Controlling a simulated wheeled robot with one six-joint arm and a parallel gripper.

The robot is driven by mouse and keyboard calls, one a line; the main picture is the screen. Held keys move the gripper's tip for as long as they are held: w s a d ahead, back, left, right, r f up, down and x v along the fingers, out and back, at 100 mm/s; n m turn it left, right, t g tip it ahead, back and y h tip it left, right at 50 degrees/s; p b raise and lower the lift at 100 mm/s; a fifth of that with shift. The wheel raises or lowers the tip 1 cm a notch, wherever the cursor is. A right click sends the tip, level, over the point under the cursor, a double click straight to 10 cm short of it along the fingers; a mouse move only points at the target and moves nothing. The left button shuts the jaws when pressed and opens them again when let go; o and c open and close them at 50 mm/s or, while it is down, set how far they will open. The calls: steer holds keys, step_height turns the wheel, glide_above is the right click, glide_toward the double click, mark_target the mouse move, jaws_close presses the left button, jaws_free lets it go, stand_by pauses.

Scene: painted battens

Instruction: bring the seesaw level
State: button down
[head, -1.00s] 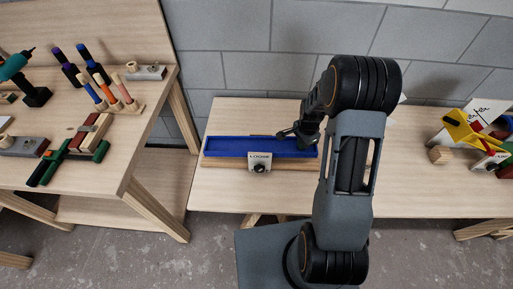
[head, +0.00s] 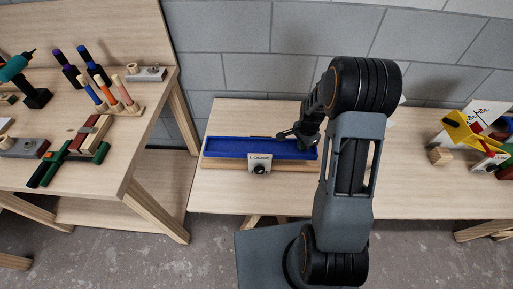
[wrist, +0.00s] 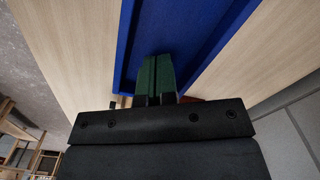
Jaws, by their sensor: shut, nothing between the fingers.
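The seesaw shows as a long blue tray (head: 225,147) on the wooden bench, with a white label plate (head: 253,163) and a black knob (head: 259,170) at its front middle. The tray looks close to level in the head view, but I cannot tell exactly. The label's lettering is too blurred to read surely. My gripper (head: 287,135) is over the right part of the tray. In the wrist view, its green fingers (wrist: 156,72) are together and empty above the blue tray floor (wrist: 185,28). Whether the fingertips touch the tray is unclear.
A left bench (head: 100,130) holds clamps, a drill (head: 35,92) and several coloured handles. A wood block (head: 440,156) and a yellow piece (head: 462,130) stand on the right of the seesaw's bench. A block wall (head: 240,75) closes the back.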

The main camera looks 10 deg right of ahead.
step_height(320, 180, up, 11)
steer(key=p, duration=0.7)
steer(key=shift+p, duration=0.3)
stand_by(0.4)
stand_by(0.5)
steer(key=s+a+r+n+t, duration=0.2)
steer(key=s+a+r+n, duration=0.2)
steer(key=s+r+n, duration=0.3)
steer(key=s+a+r+n+t, duration=0.2)
steer(key=s+a+r+n, duration=0.3)
steer(key=r, duration=0.8)
steer(key=shift+s+a+n, duration=0.15)
steer(key=shift+s+n, duration=0.95)
steer(key=shift+s, duration=0.95)
